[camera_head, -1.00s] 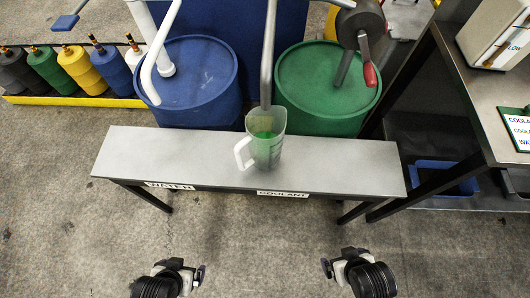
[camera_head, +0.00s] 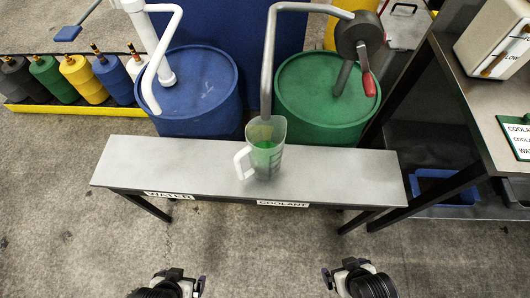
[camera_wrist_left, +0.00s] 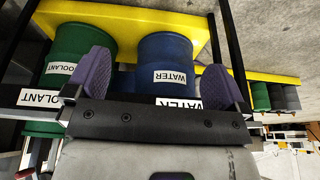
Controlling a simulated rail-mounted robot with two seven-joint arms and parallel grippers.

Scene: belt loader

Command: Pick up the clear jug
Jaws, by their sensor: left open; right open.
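The clear jug (camera_head: 266,152) stands upright on the grey metal bench (camera_head: 130,160), below the end of the green drum's spout. It has a white handle on its left side and green liquid inside. My left gripper (camera_head: 202,284) is low at the bottom of the head view, well in front of the bench and empty. In the left wrist view its two purple finger pads (camera_wrist_left: 158,82) are spread apart with nothing between them. My right gripper (camera_head: 326,278) is at the bottom right of centre, open and apart from the jug. The jug does not show clearly in the left wrist view.
A blue drum (camera_head: 200,85) and a green drum (camera_head: 325,95) with pump pipes stand behind the bench. WATER (camera_head: 168,195) and COOLANT (camera_head: 283,204) labels mark its front edge. A dark shelf frame (camera_head: 440,190) stands at right. The floor in front is clear.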

